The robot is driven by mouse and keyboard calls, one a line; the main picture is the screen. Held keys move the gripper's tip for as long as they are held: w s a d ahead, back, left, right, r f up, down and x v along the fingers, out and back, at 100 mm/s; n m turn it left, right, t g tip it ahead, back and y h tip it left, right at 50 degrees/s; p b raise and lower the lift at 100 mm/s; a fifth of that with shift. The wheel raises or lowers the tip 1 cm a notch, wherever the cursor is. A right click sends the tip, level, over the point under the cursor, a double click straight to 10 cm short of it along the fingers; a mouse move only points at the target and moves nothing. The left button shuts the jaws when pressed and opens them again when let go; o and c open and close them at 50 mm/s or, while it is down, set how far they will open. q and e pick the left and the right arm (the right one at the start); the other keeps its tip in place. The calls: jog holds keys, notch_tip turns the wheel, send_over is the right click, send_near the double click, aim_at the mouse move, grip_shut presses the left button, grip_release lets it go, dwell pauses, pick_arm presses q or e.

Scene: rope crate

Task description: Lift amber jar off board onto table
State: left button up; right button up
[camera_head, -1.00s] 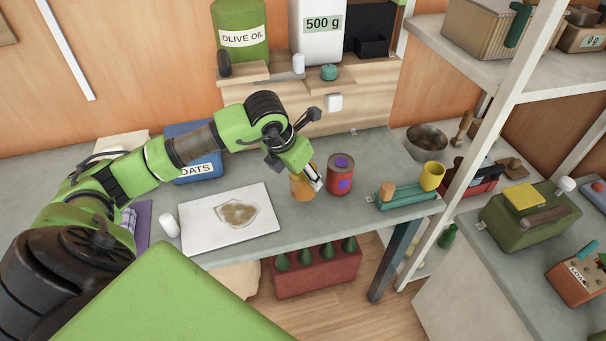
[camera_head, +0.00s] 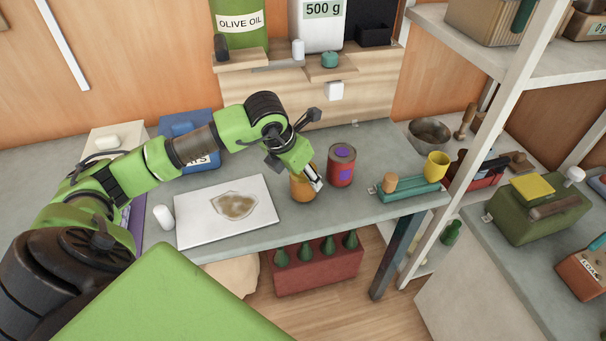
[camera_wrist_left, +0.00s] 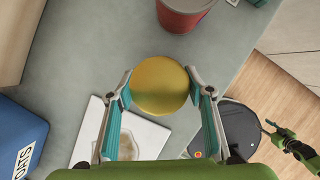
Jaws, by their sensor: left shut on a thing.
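The amber jar (camera_head: 301,188) is at the grey table (camera_head: 375,160), between the white board and the red can. It also shows from above, as a round golden top, in the left wrist view (camera_wrist_left: 160,85). My left gripper (camera_head: 313,178) is shut on the jar, with one finger on each side of it in the wrist view (camera_wrist_left: 160,92). I cannot tell whether the jar's base touches the table. The white board (camera_head: 190,232) lies to the left, with a brown shield-shaped patch on it and no jar.
A red can (camera_head: 341,167) stands close to the right of the jar. A teal tray (camera_head: 412,190) with a yellow cup (camera_head: 436,165) is farther right, near the shelf post. A white cylinder (camera_head: 164,217) stands left of the board. The table's front edge is near the jar.

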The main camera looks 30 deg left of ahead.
pick_arm(q)
jog(key=shift+f+b, duration=0.3)
jog(key=o, duration=1.5)
jog(key=shift+f, duration=0.1)
jog(key=v, duration=1.2)
